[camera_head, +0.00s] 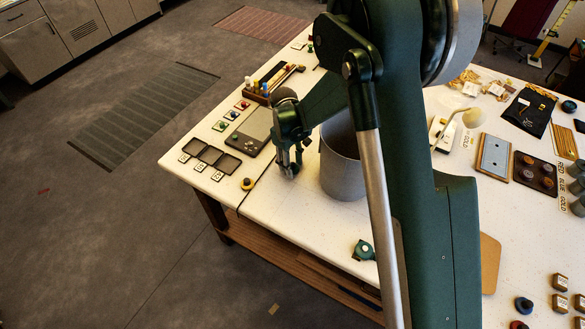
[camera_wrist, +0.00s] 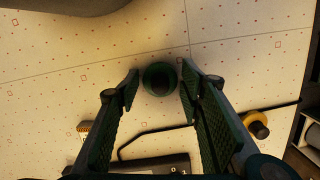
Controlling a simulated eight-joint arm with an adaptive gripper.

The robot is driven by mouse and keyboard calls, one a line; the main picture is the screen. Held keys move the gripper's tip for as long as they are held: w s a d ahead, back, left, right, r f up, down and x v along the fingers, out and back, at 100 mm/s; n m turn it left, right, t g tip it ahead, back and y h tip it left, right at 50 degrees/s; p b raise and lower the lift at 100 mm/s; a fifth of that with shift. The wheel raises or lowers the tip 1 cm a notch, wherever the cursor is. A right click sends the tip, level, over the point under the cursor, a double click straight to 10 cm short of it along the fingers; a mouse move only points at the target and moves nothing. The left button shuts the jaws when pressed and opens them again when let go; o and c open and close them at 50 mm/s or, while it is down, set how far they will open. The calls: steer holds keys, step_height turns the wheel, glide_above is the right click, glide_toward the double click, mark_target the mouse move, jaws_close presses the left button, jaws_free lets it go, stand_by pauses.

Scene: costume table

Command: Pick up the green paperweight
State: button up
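The green paperweight (camera_wrist: 160,78), round with a dark knob in its middle, stands on the white table between the fingertips of my gripper (camera_wrist: 159,88) in the wrist view. The fingers are open, one on each side of it, with a narrow gap visible at either side. In the head view my gripper (camera_head: 290,166) points down close to the tabletop, left of a grey bin. There the paperweight is mostly hidden by the fingers, and I cannot make it out clearly.
The grey bin (camera_head: 343,163) stands close to the right of my gripper. A dark tablet-like device (camera_head: 251,131) lies behind it. A yellow tape roll (camera_head: 248,184) and dark trays (camera_head: 211,156) are to the left. A teal tape measure (camera_head: 363,250) lies near the front edge.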

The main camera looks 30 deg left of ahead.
mark_target(292, 164)
steer(key=c, duration=0.7)
steer(key=shift+o, duration=0.2)
steer(key=shift+r, duration=0.2)
steer(key=shift+r+b, duration=0.65)
steer(key=shift+r, duration=4.2)
